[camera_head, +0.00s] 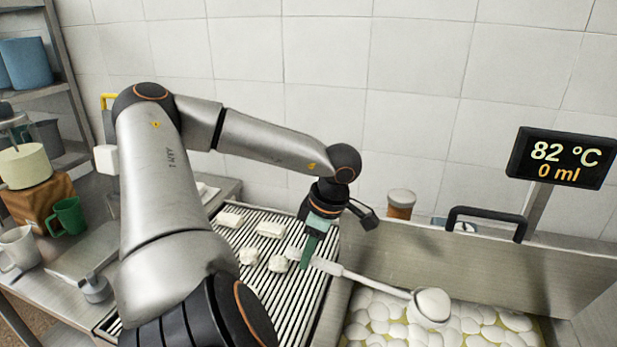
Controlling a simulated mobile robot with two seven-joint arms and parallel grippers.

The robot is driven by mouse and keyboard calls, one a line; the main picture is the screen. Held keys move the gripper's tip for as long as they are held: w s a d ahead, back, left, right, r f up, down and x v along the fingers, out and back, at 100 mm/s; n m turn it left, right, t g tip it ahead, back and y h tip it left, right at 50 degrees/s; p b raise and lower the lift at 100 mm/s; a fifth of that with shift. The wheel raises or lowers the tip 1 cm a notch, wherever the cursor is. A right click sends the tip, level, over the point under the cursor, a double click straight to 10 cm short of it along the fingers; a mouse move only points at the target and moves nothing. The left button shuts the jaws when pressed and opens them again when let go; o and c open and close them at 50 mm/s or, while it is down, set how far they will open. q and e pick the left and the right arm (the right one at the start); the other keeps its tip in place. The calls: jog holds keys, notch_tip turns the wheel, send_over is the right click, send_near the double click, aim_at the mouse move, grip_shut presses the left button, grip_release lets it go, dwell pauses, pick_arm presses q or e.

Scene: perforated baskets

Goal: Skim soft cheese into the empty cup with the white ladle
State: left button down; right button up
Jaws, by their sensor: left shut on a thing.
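My left gripper (309,250) is shut on the handle of the white ladle (375,282), above the right edge of the slatted rack. The ladle reaches right, and its rounded head (431,306) is at the vat of soft cheese (480,325). The head looks white and full or domed; I cannot tell whether cheese is in it or whether it touches the surface. A green mug (68,217) and a white mug (19,249) stand at the far left; their insides are not clear, so I cannot tell which cup is empty. My right gripper is not in view.
Several white pieces (271,230) lie on the slatted rack (265,290). The vat's metal wall (480,265) has a black handle (487,213). A display (561,158) reads 82 °C and 0 ml. A brown jar (401,204) stands behind. Left are a scale-like plate (85,245) and shelf.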

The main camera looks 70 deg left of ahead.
pick_arm(q)
jog(key=shift+t+h, duration=0.3)
jog(key=shift+r, duration=2.3)
